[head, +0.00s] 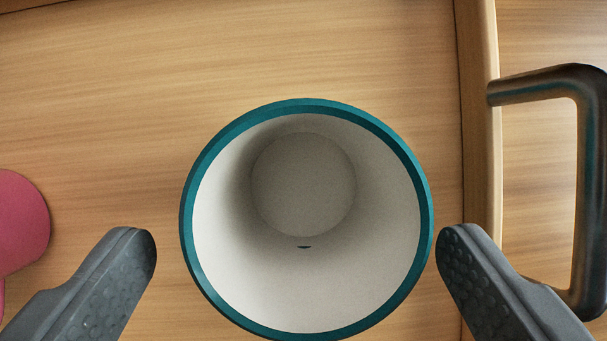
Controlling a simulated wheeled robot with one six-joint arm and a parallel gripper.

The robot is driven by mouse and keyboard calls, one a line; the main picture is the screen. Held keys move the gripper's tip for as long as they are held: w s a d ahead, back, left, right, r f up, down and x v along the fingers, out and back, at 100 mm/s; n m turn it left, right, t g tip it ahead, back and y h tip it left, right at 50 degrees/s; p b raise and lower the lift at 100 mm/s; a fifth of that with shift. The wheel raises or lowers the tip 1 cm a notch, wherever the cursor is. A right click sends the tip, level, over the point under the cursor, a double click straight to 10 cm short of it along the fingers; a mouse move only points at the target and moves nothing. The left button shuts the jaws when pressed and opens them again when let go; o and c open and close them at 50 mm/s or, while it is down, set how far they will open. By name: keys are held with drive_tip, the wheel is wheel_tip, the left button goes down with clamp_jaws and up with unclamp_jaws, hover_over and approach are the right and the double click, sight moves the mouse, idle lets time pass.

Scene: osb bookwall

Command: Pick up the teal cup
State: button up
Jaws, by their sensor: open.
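The teal cup (191,190) stands upright in the middle of the head view, seen from above. It has a teal rim and a white inside, with a small dark mark near its bottom. My gripper (298,240) is open, with one grey finger on each side of the cup. The left finger is clearly apart from the cup wall. The right finger is very close to the rim, and I cannot tell whether it touches. The cup's outer wall is mostly hidden beneath its rim.
The cup is on a light wood surface (150,90). A pink object (18,222) is cut off at the left edge. A raised wooden edge (480,150) runs along the right, with a dark metal handle (590,180) beyond it. The wood behind the cup is clear.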

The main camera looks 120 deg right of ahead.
sight(304, 157)
drive_tip(key=shift+x, duration=2.7)
drive_tip(key=shift+w+d, duration=0.15)
drive_tip(key=c, duration=1.2)
